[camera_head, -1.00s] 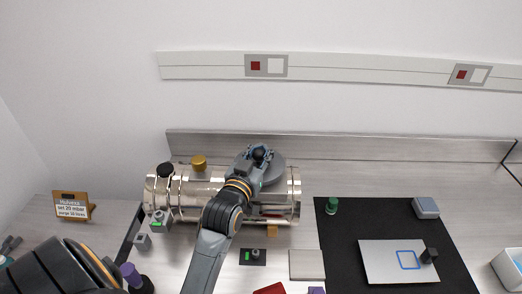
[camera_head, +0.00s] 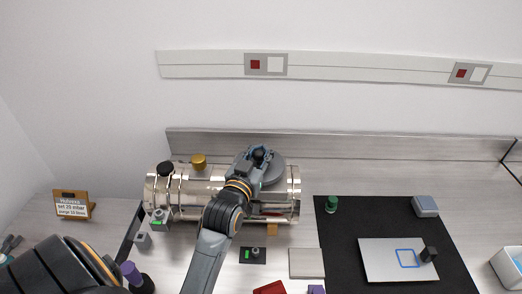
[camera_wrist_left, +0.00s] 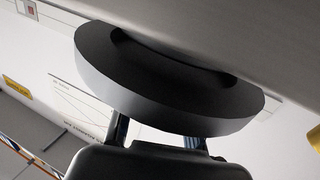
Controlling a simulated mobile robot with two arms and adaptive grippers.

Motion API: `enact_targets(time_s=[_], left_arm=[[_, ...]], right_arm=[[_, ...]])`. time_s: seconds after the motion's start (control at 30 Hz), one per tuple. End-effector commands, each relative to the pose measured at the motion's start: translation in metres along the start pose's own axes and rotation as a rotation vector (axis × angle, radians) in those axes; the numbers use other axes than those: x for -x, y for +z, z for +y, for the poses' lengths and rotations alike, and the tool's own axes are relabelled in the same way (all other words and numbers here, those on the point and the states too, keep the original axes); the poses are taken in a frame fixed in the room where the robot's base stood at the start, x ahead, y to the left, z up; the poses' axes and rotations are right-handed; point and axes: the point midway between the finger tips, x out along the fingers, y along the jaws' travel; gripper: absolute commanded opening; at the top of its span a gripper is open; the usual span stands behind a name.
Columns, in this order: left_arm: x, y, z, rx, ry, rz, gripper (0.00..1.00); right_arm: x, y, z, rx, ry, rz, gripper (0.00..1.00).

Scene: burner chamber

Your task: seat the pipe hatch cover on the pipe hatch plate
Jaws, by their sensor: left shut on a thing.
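The pipe hatch cover (camera_head: 274,168) is a round grey disc over the right part of the shiny metal pipe (camera_head: 200,190). My left gripper (camera_head: 259,153) is shut on it, at its upper left in the head view. In the left wrist view the cover (camera_wrist_left: 165,88) fills the upper middle as a thick dark disc, with the gripper fingers (camera_wrist_left: 157,132) running up behind its lower rim. The pipe hatch plate cannot be made out; the cover and my arm hide that area. I cannot tell whether the cover touches the pipe. My right gripper is not in view.
A gold cap (camera_head: 199,161) and a black cap (camera_head: 165,169) stand on the pipe. A black mat (camera_head: 345,240) at right carries a green piece (camera_head: 332,204), a grey box (camera_head: 425,206) and a silver plate (camera_head: 385,262). A sign (camera_head: 72,206) stands far left. The back wall is close behind.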

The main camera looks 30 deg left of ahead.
Motion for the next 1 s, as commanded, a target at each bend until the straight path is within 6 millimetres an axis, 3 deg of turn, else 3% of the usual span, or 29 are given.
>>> enact_targets(time_s=[0.5,0.53,0.67,1.0], left_arm=[[0.0,0.017,0.0,-0.001,0.0,0.0,0.0],[0.0,0.015,0.0,0.0,0.0,0.001,0.27],[0.0,0.015,0.0,0.0,0.0,0.001,0.53],[0.001,0.016,0.0,0.0,0.0,-0.001,0.55]], right_arm=[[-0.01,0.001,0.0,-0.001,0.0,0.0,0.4],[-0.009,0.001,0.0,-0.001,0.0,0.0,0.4],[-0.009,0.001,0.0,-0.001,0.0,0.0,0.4],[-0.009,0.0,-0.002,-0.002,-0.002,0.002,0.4]])
